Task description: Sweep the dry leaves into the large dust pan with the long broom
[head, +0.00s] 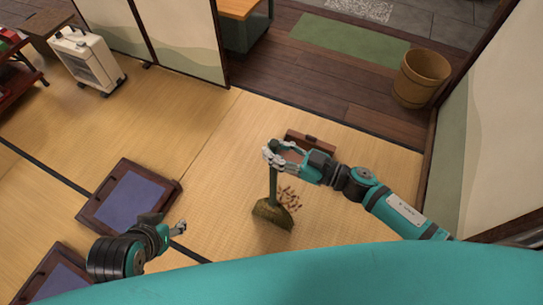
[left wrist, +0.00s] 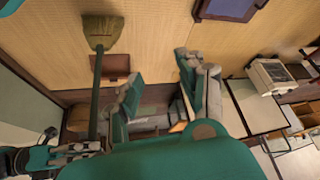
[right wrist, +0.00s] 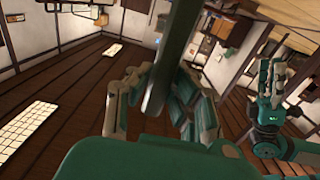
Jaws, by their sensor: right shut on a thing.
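My right gripper (head: 277,155) is shut on the green handle of the long broom (head: 273,185). The handle runs between its fingers in the right wrist view (right wrist: 157,70). The broom's straw head (head: 270,214) is down at the tatami. The dry leaves (head: 289,198) lie in a small scattered patch just right of the broom head. The brown dust pan (head: 312,147) lies beyond the leaves, partly hidden by my right gripper and arm. The broom (left wrist: 102,30) and dust pan (left wrist: 110,66) also show in the left wrist view. My left gripper (head: 181,228) is open and empty, away from the broom.
Two dark-framed panels with blue-grey surfaces (head: 130,203) lie on the tatami at left. A heater (head: 88,60) stands at the back left. A wooden bucket (head: 421,78) stands on the dark boards at right. Tatami around the leaves is clear.

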